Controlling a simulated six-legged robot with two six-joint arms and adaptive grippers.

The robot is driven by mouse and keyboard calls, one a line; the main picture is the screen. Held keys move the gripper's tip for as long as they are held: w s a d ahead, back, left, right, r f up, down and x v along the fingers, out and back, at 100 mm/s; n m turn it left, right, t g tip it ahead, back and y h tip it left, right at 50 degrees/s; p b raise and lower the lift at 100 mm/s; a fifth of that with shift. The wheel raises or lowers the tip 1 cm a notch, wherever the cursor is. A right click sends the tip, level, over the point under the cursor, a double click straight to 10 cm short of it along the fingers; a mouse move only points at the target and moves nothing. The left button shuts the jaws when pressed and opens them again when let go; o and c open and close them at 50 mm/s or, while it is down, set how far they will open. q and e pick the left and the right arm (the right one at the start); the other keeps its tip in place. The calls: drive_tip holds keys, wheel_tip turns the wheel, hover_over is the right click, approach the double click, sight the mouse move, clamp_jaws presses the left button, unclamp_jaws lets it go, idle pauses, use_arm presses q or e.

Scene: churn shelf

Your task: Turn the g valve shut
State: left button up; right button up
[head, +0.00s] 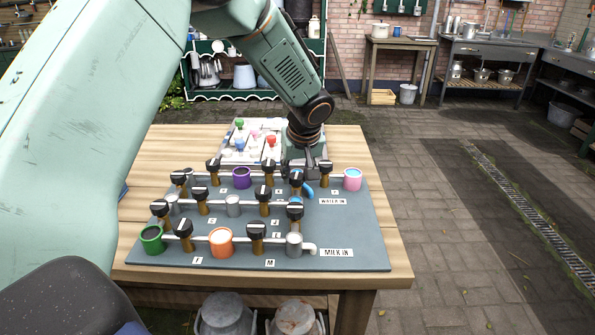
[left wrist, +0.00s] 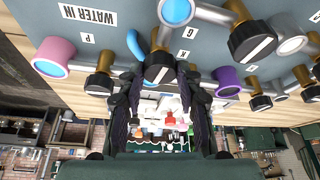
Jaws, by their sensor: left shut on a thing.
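The g valve has a black round knob with a white bar on a brass stem. It shows in the left wrist view (left wrist: 159,68) between my fingertips, near the small letter labels, and in the head view (head: 296,177) at the back right of the grey board. My left gripper (head: 303,172) reaches down from behind and is shut on this knob; its two dark fingers also show in the left wrist view (left wrist: 160,82), one on each side. A blue bent spout (head: 308,190) is close beside the knob. My right gripper is not in view.
Other black-knobbed valves stand close around, such as one near the pink cup (head: 352,179) and one by the purple cup (head: 242,178). Orange (head: 221,242) and green (head: 152,239) cups stand at the front. A tray of coloured items (head: 248,143) lies behind the board (head: 358,235).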

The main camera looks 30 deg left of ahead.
use_arm(q)
drive_tip(key=shift+a+r+m+h+p, duration=0.1)
drive_tip(key=shift+m+h+p, duration=0.2)
drive_tip(key=shift+m, duration=0.5)
drive_tip(key=shift+r+m+t+h+p, duration=0.1)
drive_tip(key=shift+m+t+h+p, duration=0.25)
drive_tip(key=shift+m+p, duration=0.5)
drive_tip(key=m+p, duration=0.2)
drive_tip(key=m+h+p, duration=0.1)
drive_tip(key=m+p, duration=0.1)
drive_tip(key=shift+a+t+h, duration=0.15)
drive_tip(key=shift+t+h, duration=0.1)
drive_tip(key=shift+t, duration=0.1)
drive_tip(key=shift+m+h+p, duration=0.3)
drive_tip(key=shift+m+p, duration=0.2)
drive_tip(key=shift+m, duration=0.55)
drive_tip(key=shift+a+f+m+h+b, duration=0.1)
drive_tip(key=shift+f+m+h+b, duration=0.2)
drive_tip(key=shift+m+b, duration=0.45)
drive_tip(key=m+h+b, duration=0.1)
drive_tip(key=m+b, duration=0.2)
drive_tip(key=b, duration=0.1)
drive_tip(key=shift+a+m, duration=0.1)
drive_tip(key=shift+m, duration=0.25)
drive_tip(key=shift+r+m+g+h+b, duration=0.15)
drive_tip(key=shift+m+g+h+b, duration=0.3)
drive_tip(key=shift+m+b, duration=0.55)
